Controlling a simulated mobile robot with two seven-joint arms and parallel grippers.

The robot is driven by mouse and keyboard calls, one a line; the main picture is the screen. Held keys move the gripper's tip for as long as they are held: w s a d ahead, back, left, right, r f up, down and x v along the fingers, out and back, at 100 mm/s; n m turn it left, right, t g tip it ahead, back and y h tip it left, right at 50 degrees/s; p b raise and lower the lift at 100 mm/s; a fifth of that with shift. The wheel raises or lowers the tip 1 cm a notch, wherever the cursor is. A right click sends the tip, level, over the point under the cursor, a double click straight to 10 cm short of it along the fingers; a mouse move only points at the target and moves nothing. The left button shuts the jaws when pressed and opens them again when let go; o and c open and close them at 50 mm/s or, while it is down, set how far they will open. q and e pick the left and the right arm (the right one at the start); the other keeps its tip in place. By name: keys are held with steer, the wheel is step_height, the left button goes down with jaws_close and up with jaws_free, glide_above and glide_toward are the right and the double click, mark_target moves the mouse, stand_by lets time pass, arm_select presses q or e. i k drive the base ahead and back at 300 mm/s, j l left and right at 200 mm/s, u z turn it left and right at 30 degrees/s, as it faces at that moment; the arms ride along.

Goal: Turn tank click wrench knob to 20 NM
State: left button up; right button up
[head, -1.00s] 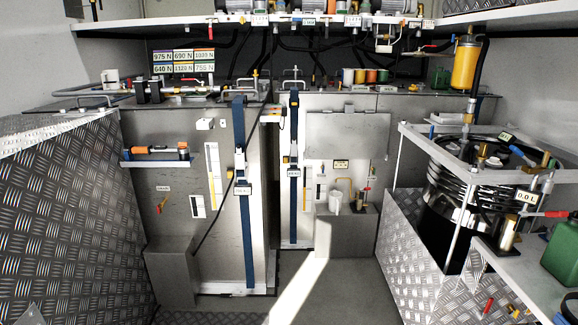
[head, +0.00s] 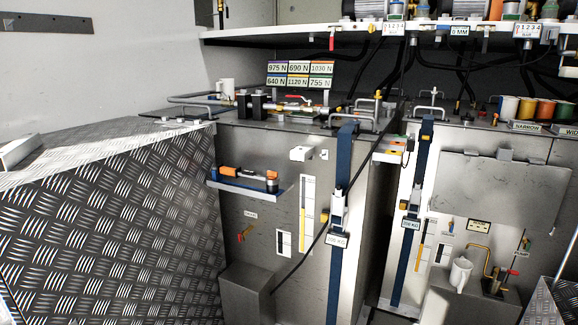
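A tool with orange and dark parts (head: 245,175), which looks like the click wrench, lies lengthwise on a small blue-edged shelf (head: 240,187) on the front of the left grey tank (head: 345,215). Its right end is a thicker dark and orange piece (head: 272,181), perhaps the knob. Any scale or number on it is too small to read. Neither of my grippers shows in the head view.
A blue strap (head: 336,265) runs down the left tank's front, with a second blue strap (head: 402,265) to its right. A tread-plate block (head: 110,220) fills the left side. A grey box (head: 245,290) stands below the shelf.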

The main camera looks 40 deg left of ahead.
mark_target(272, 175)
steer(key=i+u, duration=0.1)
steer(key=i, duration=0.45)
steer(key=i+l+u, duration=0.15)
steer(key=i, duration=0.4)
steer(key=i+l+u, duration=0.15)
steer(key=i+u, duration=0.2)
steer(key=i+l+u, duration=0.25)
steer(key=i+u, duration=0.15)
